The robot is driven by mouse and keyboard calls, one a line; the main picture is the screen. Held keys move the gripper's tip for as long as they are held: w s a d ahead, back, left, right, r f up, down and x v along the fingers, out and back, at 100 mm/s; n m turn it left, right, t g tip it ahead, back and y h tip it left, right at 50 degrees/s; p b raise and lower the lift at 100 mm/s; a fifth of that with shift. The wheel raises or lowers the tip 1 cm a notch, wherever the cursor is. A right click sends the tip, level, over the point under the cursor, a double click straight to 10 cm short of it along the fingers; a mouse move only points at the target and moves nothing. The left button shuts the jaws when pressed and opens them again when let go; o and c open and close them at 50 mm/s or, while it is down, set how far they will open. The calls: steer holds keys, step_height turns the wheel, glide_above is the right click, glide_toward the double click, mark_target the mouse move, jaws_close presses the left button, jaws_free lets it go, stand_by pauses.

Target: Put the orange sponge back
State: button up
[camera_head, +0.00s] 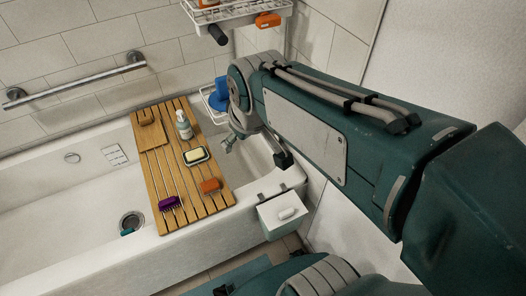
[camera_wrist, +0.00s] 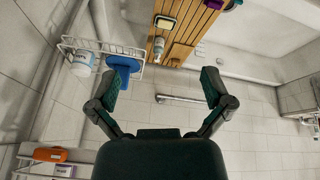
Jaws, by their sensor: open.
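An orange block (camera_head: 210,185), possibly the sponge, lies near the front end of the slatted wooden board (camera_head: 187,211) across the tub. I cannot tell for sure which is the sponge. My gripper (camera_wrist: 168,72) is open and empty, apart from both. In the head view my arm hides part of the tub's right end.
The board also holds a pump bottle (camera_head: 183,124), a yellow soap in a dish (camera_head: 196,156) and a purple brush (camera_head: 169,202). A blue item (camera_head: 219,95) sits in a lower wire basket (camera_wrist: 103,47). A small white box (camera_head: 283,217) hangs on the tub's front.

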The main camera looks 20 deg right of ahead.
steer(key=s+d+m+t, duration=0.1)
steer(key=s+m, duration=0.2)
steer(key=s, duration=0.5)
steer(key=shift+r+m, duration=0.3)
steer(key=shift+r, duration=0.05)
steer(key=shift+d, duration=0.1)
stand_by(0.6)
